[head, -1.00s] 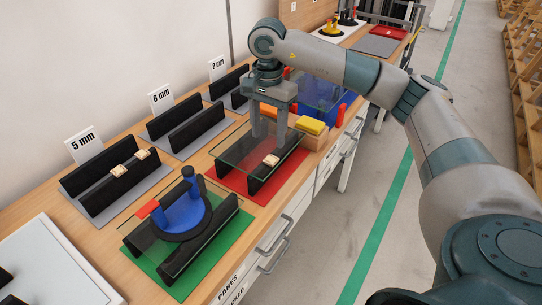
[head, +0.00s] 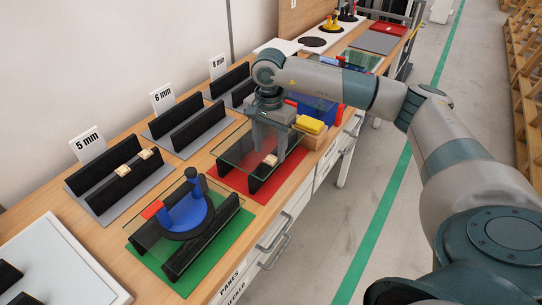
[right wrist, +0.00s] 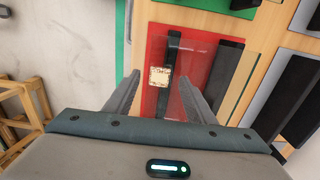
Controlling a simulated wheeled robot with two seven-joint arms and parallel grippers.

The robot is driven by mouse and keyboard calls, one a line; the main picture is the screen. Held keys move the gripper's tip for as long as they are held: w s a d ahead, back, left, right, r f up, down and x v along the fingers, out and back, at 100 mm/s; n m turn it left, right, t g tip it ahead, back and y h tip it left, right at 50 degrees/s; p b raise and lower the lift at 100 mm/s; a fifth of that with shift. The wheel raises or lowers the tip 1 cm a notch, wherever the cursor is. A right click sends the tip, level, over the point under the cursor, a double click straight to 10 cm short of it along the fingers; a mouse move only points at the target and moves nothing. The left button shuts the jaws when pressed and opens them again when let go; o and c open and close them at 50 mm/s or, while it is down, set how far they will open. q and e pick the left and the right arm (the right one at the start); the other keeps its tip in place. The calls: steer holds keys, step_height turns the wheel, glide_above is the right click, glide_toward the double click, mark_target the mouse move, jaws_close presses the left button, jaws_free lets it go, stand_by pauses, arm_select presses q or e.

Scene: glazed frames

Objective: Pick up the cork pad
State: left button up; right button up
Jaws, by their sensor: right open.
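A small pale cork pad (head: 270,160) lies on a clear glass pane (head: 232,152), which rests on black rails over a red mat (head: 229,178). The pad also shows in the right wrist view (right wrist: 159,77), with dark marks on its top. My right gripper (head: 270,147) points down over the pane, open, with one finger on each side of the pad. The pad is between the fingers in the wrist view, not gripped. Whether the fingertips touch the glass, I cannot tell. My left gripper is not in view.
A green mat (head: 222,246) in front bears another pane with a blue suction lifter (head: 185,213). Black racks marked 5 mm (head: 87,146), 6 mm and 8 mm stand along the wall; cork pads lie on the first. A yellow block (head: 310,124) and blue bin (head: 325,111) are beyond my gripper.

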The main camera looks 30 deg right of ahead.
mark_target(271, 160)
steer(key=shift+f+p, duration=0.35)
steer(key=shift+f, duration=0.85)
steer(key=shift+c, duration=0.3)
steer(key=c, duration=1)
